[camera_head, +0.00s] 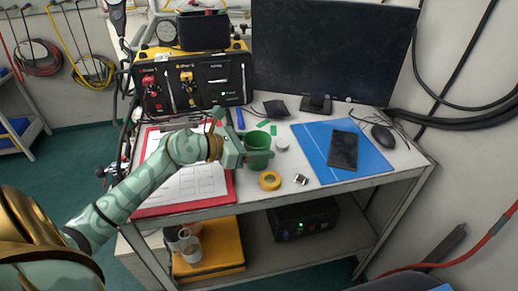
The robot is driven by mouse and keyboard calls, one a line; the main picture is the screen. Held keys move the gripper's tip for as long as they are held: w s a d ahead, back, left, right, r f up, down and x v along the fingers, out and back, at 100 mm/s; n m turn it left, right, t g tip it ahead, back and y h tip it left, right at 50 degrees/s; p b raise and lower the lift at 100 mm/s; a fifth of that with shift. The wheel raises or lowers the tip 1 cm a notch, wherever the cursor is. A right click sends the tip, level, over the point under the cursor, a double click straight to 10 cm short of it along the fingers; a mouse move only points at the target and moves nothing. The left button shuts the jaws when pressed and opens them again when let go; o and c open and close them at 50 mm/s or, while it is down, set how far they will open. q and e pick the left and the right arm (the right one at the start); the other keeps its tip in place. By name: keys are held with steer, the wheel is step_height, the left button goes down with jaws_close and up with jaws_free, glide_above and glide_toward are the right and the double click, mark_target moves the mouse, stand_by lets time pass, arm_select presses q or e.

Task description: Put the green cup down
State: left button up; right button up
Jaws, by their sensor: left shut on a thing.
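The green cup (259,148) is upright at the middle of the white desk, just right of the red-edged clipboard. My left gripper (241,152) reaches in from the left and is shut on the green cup at its left side. I cannot tell whether the cup's base touches the desk. My right gripper is not in view.
A yellow tape roll (270,181), a small metal item (301,179) and a white round item (281,143) lie close to the cup. A blue mat (368,165) with a dark phone (343,150) is to the right. The clipboard (186,208) lies under my arm. A monitor (333,50) and an air panel (192,82) stand behind.

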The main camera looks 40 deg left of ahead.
arm_select(q)
steer(key=shift+r, duration=0.1)
steer(key=shift+f, duration=0.2)
steer(key=o, duration=0.9)
steer(key=shift+o, duration=0.2)
steer(key=shift+r, duration=0.3)
steer(key=p+v, duration=0.2)
steer(key=v, duration=1)
steer(key=shift+f, duration=0.1)
